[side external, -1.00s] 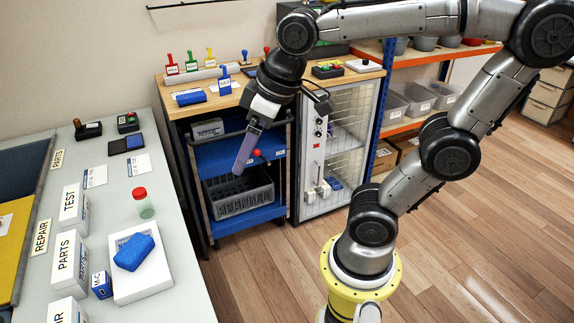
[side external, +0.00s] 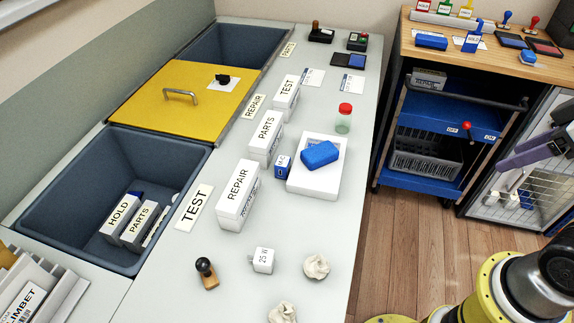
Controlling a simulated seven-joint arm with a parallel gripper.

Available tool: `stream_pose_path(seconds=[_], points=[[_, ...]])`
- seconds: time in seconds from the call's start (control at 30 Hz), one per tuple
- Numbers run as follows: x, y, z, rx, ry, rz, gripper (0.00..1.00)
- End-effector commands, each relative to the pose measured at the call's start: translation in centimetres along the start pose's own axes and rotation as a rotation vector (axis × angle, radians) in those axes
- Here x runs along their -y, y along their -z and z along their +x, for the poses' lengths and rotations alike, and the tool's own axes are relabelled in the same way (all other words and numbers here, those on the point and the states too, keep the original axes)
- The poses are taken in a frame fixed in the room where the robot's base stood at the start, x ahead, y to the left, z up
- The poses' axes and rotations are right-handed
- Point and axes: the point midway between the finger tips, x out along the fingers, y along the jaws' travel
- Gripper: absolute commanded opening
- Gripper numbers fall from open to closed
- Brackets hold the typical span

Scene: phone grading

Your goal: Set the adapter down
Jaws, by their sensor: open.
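A small white block marked "25 W" (side external: 263,260), which looks like the adapter, sits on the pale counter (side external: 305,225) near its front part. Nothing holds it. My gripper (side external: 507,162) shows only in part at the right edge, with a purple-grey finger pointing left in front of the cart and cabinet. It is open, and I see nothing between its fingers. It is well away from the white block, off to the right beyond the counter's edge. The rest of the gripper is cut off by the frame.
A dark stamp (side external: 206,271) and crumpled paper (side external: 316,266) lie near the block. White boxes (side external: 238,190) line the counter, beside a white tray (side external: 313,185) with a blue sponge (side external: 320,155). An open bin (side external: 62,180) is at left, a yellow lid (side external: 160,100) behind it.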

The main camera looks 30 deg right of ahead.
Motion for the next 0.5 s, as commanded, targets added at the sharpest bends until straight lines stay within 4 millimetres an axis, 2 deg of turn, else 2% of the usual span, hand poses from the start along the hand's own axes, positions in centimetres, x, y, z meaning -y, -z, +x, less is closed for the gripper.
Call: stream_pose_path(seconds=[0.1, 0.23, 0.37, 0.5], points=[[-2.5, 1.9, -1.6, 0.013, -0.1, -0.15, 0.6], [-5.1, 4.9, -2.3, 0.092, -0.2, -0.345, 0.6], [-7.0, 8.4, -2.2, 0.18, -0.28, -0.529, 0.6], [-8.2, 13.5, -1.1, 0.291, -0.366, -0.753, 0.6]])
